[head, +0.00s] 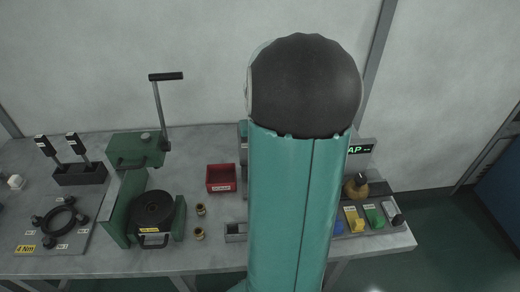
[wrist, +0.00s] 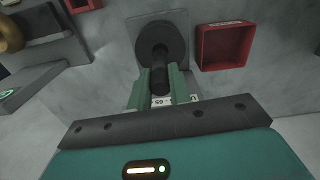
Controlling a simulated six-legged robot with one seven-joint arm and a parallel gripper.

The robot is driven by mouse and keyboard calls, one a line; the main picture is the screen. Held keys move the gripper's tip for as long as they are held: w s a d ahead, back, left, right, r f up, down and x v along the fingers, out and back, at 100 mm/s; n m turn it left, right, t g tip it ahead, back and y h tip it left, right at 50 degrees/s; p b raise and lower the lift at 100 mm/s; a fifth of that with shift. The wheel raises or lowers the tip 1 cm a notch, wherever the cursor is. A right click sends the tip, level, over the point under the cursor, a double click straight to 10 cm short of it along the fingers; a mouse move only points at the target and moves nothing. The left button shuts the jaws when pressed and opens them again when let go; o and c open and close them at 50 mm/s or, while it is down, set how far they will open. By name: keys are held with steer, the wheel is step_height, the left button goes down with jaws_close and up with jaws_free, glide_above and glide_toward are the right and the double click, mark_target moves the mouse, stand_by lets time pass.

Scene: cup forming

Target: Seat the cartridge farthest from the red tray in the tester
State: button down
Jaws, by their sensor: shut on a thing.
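My gripper's green fingers (wrist: 160,92) are shut on a dark cylindrical piece (wrist: 157,76) in the wrist view. A white label with digits shows between the fingers. The piece lines up with a black round part (wrist: 161,40) on a grey plate; I cannot tell whether they touch. The red tray (head: 221,178) is left of my arm in the head view, and a red tray (wrist: 226,46) is right of the round part in the wrist view. A unit with a green-lit display (head: 361,149) is partly behind my arm. My gripper is hidden in the head view.
A green lever press (head: 137,148) and a black round block (head: 152,211) stand to the left. Yellow (head: 354,220) and green (head: 374,217) pieces sit at the right. My arm hides the table's middle.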

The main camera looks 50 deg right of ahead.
steer(key=shift+f, duration=2.85)
stand_by(0.3)
steer(key=c, duration=1.2)
jaws_free()
step_height(320, 180, up, 14)
steer(key=shift+f, duration=0.1)
steer(key=w+a+r+n+t+h, duration=0.1)
steer(key=w+a+r+n, duration=0.2)
steer(key=a, duration=0.7)
steer(key=s+a+r+n+t, duration=0.1)
steer(key=s+a+n+t, duration=0.1)
steer(key=a, duration=1)
steer(key=s+a+r+n+t+y, duration=0.1)
steer(key=s+a+n+t, duration=0.1)
steer(key=a, duration=1.1)
steer(key=shift+s+a+r+n+t, duration=0.15)
steer(key=shift+s+a+n+t, duration=0.15)
steer(key=shift+s+n, duration=0.55)
